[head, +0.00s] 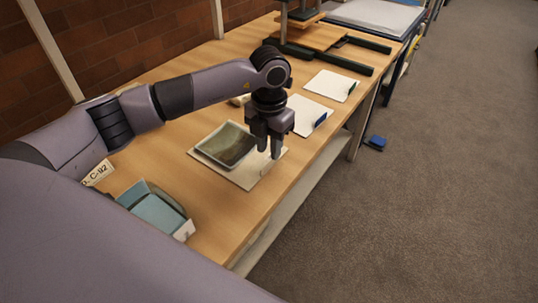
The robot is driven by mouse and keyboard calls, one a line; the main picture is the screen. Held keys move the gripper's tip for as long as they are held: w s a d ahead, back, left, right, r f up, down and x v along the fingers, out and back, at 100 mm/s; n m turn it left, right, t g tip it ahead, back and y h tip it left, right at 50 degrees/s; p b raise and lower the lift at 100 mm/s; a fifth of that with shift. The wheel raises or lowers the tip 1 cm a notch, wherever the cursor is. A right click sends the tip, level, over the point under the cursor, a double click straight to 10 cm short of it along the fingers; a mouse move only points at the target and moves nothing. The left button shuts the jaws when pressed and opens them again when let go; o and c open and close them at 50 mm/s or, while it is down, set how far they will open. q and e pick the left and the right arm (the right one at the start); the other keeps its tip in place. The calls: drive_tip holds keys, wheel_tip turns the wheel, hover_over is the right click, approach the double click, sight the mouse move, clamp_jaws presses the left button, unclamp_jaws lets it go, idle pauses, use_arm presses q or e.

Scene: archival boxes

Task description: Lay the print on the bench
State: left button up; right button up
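What looks like the print (228,146), a dark brownish-green picture with a pale border, lies flat on a cream board (247,176) on the wooden bench (215,210). My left gripper (270,153) points down over the right part of the board, just right of the picture. Its two fingers look apart, with nothing visible between them. I cannot tell whether the fingertips touch the board. A small pale tab shows on the board just below the fingertips. My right gripper is not in view.
A blue-grey box (155,210) stands at the bench's near left, by a label reading C-92. Two white boards with dark clips, one here (331,85), lie farther along. A green-and-wood press (310,35) stands beyond.

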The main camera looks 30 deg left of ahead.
use_arm(q)
wheel_tip(320, 180, up, 8)
idle(0.7)
